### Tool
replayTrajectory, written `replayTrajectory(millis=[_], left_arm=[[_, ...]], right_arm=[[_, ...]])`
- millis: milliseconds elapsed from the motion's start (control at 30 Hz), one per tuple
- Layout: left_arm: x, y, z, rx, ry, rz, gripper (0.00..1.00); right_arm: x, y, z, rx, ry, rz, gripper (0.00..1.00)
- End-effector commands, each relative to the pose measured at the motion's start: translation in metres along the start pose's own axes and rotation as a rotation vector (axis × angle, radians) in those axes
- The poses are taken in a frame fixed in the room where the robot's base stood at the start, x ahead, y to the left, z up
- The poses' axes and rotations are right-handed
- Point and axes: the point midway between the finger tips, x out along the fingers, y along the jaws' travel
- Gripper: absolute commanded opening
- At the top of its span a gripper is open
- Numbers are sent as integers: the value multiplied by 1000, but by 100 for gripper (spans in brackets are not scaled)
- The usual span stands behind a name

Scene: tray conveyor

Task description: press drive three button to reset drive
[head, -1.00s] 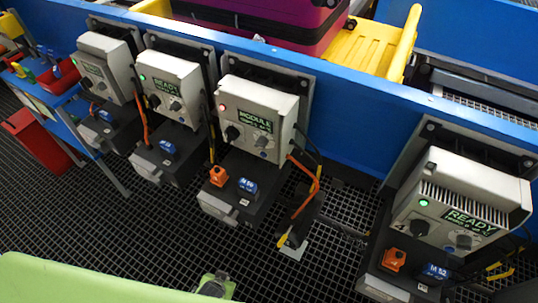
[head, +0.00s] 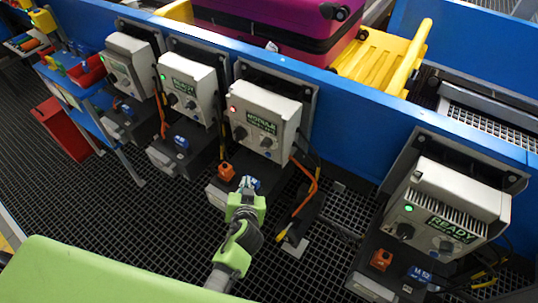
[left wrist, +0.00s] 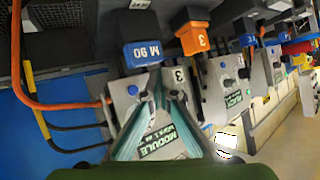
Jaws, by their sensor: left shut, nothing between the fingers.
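Drive three is the grey MODULE unit (head: 285,112), third from the left, with a red lamp (head: 233,109) lit. Its panel has a black knob (head: 240,133) and a round control with a blue centre (head: 266,142). In the left wrist view the blue button (left wrist: 132,90) and the number 3 (left wrist: 179,75) show on the panel. My left gripper (head: 249,184) is shut and empty, in front of the blue M 90 plug below the panel. In the left wrist view its fingertips (left wrist: 164,78) overlap the panel to the right of the blue button. I see no clear contact. My right gripper is not in view.
An orange plug (head: 226,171) sits beside the blue M 90 plug (left wrist: 147,53). Orange cables (head: 310,185) hang at the unit's right. Another READY drive (head: 440,215) with a green lamp stands to the right. A blue conveyor wall (head: 350,125) runs behind.

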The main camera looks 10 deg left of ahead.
Motion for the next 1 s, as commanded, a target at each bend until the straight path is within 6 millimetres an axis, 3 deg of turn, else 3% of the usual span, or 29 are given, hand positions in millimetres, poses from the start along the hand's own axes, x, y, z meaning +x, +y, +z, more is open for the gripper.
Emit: replayTrajectory(millis=[467, 1000], left_arm=[[3, 3, -6, -1, 12, 1, 0], [50, 38, -38, -3, 12, 1, 0]], right_arm=[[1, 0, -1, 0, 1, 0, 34], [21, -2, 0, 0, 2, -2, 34]])
